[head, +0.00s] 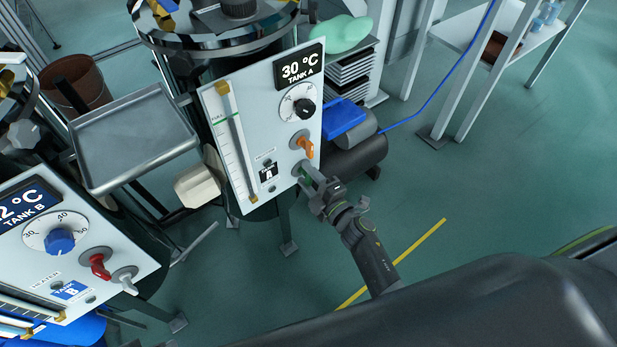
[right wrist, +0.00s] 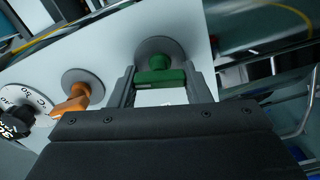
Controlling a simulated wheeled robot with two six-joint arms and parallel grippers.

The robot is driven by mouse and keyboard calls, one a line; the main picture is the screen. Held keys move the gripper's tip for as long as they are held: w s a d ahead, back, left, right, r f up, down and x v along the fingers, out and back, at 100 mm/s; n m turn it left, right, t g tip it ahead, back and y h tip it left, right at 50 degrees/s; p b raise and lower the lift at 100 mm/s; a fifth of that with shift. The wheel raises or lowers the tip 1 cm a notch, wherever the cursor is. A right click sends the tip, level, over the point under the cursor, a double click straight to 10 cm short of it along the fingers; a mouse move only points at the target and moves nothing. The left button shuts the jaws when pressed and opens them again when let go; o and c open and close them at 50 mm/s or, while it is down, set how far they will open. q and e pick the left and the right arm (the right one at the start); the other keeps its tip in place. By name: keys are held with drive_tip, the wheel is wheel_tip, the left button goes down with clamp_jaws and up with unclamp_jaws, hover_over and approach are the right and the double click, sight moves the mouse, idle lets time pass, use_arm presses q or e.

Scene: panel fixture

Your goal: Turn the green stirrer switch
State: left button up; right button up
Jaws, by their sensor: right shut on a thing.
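The green stirrer switch (right wrist: 160,72) sits on a round grey base on the white Tank A panel. In the right wrist view its green handle lies crosswise between the two fingers of my right gripper (right wrist: 160,88), which is shut on it. In the head view my right gripper (head: 310,180) is at the lower right edge of the Tank A panel (head: 218,110), and only a little of the green switch (head: 305,178) shows past the fingers. My left gripper is not in view.
An orange switch (head: 305,148) is just above the green one, and a black dial (head: 305,108) is higher up. The Tank B panel (head: 85,215) with blue dial, red switch and grey switch stands at left. A metal tray (head: 133,138) lies between the panels.

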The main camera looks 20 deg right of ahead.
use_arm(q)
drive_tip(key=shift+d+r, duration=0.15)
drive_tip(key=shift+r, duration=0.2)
use_arm(e)
drive_tip(key=shift+f+n, duration=0.1)
drive_tip(key=shift+n, duration=1.5)
drive_tip(key=o, duration=1)
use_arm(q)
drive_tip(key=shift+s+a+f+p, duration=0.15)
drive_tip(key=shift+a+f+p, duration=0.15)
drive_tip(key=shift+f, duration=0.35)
use_arm(e)
drive_tip(key=v, duration=1.7)
drive_tip(key=shift+s+d, duration=0.1)
drive_tip(key=shift+s, duration=0.1)
